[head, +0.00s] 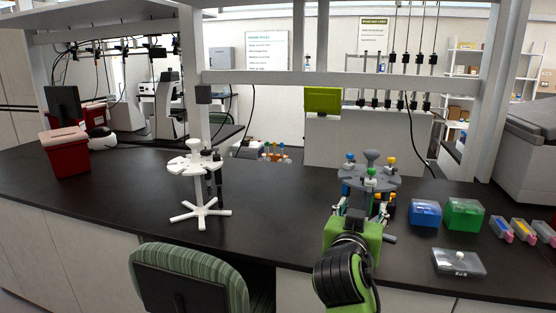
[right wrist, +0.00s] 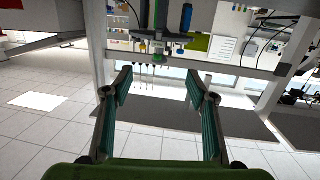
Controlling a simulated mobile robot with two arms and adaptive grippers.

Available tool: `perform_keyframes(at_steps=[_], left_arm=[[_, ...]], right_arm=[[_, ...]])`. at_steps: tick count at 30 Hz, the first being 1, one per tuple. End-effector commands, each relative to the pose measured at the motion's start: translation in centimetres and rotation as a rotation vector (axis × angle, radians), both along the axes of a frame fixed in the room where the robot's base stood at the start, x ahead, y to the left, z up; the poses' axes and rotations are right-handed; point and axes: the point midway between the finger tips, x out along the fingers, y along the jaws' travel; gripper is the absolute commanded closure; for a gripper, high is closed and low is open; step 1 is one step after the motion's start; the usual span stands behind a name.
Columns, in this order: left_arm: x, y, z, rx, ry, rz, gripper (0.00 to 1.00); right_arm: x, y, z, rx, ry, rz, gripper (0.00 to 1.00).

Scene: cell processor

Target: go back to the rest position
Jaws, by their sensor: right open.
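My right gripper (head: 361,204) is at the front edge of the bench, with its green body low in the head view. Its fingers point toward a grey round rack (head: 368,179) that holds several pipettes or tubes with blue, green and yellow caps. In the right wrist view my right gripper (right wrist: 158,88) has its two teal-padded fingers wide apart with nothing between them. The rack's base is partly hidden behind the gripper in the head view. My left gripper is out of view.
A white rack stand (head: 200,190) is on the bench to the left. Right of my gripper are a blue box (head: 426,213), a green box (head: 464,214) and a clear-lidded box (head: 459,262). A green striped chair (head: 190,262) stands in front. The bench between the racks is clear.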

Motion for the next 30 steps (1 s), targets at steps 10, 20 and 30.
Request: perform_keyframes(at_steps=[10,20,30], left_arm=[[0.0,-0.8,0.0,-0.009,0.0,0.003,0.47],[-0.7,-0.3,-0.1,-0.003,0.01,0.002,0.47],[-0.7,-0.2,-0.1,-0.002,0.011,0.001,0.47]], right_arm=[[-3.7,-1.6,-11.2,0.03,0.236,0.044,0.47],[-17.0,-3.0,-28.4,0.075,0.678,0.181,0.47],[-31.9,-2.5,-36.4,0.108,1.022,0.357,0.47]])
